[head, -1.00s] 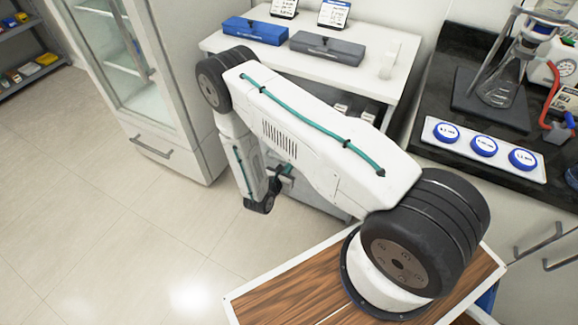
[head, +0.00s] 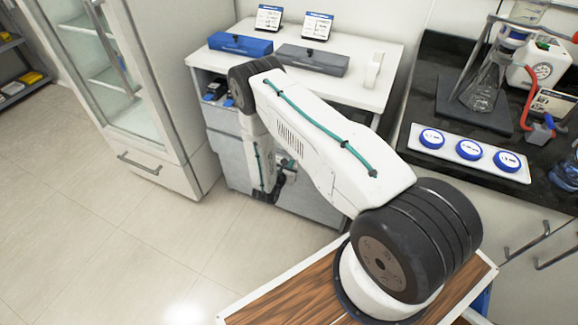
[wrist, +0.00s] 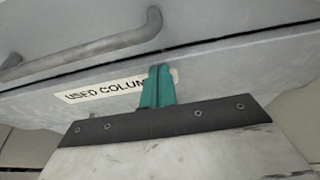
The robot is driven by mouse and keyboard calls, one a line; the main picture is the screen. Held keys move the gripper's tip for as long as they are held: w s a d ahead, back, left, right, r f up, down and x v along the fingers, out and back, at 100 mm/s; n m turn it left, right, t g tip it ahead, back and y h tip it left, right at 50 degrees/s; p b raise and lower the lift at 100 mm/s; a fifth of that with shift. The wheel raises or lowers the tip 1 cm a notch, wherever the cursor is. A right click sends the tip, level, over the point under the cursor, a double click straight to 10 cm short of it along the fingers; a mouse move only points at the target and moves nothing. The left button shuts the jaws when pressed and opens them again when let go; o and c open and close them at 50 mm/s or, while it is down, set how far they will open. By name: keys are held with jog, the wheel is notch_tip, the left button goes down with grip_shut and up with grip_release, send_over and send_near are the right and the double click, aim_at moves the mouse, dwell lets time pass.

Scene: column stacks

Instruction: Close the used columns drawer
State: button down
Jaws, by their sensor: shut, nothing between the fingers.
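In the wrist view, the used columns drawer (wrist: 235,75) shows as a pale grey front with a "USED COLUM…" label (wrist: 98,91), its last letters hidden by my fingers. My gripper (wrist: 160,70) has its teal fingers together and empty, at the right end of the label, touching or very close to the front. A narrow dark seam runs above the label. In the head view, my gripper (head: 278,182) is low in front of the grey cabinet; my arm hides much of the front. I cannot tell whether the drawer is fully flush.
A grey bar handle (wrist: 90,48) is above the seam. The white bench top (head: 375,95) carries a blue case (head: 240,44) and a grey case (head: 312,60). A glass-door cabinet (head: 150,120) stands left. The floor in front is clear.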

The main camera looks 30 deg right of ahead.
jog(key=shift+d, duration=0.1)
jog(key=shift+w+d+r, duration=0.1)
jog(key=shift+w+d, duration=0.5)
jog(key=shift+d, duration=0.1)
jog(key=f+v, duration=0.1)
jog(key=v, duration=1.3)
jog(key=shift+s+a, duration=0.2)
jog(key=shift+a, duration=0.1)
jog(key=shift+f, duration=0.15)
